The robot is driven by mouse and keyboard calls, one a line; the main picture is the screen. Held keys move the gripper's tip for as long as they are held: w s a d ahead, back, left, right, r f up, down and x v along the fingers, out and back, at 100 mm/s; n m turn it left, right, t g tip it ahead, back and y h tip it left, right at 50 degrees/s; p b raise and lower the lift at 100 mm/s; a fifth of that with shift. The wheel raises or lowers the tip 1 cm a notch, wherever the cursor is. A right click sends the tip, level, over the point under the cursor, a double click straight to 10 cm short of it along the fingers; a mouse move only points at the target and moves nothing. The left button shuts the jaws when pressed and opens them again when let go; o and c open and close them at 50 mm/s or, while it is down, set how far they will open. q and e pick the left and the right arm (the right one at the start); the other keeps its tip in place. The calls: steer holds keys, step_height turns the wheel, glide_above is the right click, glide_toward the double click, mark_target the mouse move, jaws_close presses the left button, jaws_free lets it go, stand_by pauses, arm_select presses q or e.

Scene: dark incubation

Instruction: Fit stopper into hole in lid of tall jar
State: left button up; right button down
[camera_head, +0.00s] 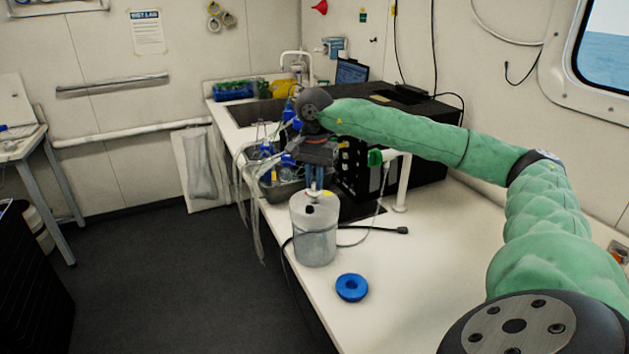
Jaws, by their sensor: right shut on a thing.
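The tall jar (314,245) is a whitish, cloudy cylinder with a pale lid. It stands upright on the white bench near its left edge. A dark round spot, likely a hole, shows on the lid's front. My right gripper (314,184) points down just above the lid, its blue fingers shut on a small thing. I take this to be the stopper; it is mostly hidden between the fingers, with a little yellow showing at the tips. I cannot tell whether it touches the lid. My left gripper is out of view.
A blue ring-shaped cap (351,288) lies on the bench in front of the jar. A black cable (372,231) lies behind the jar. A grey tray (279,189) with blue-capped bottles and a large black box (425,150) stand farther back. The front right bench is clear.

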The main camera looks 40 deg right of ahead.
steer(key=shift+f+b, duration=1.35)
steer(key=shift+f, duration=0.1)
steer(key=c, duration=1.3)
jaws_free()
steer(key=shift+r, duration=0.1)
step_height(320, 180, up, 6)
steer(key=shift+r+b, duration=0.1)
steer(key=shift+b, duration=0.85)
steer(key=shift+r, duration=0.75)
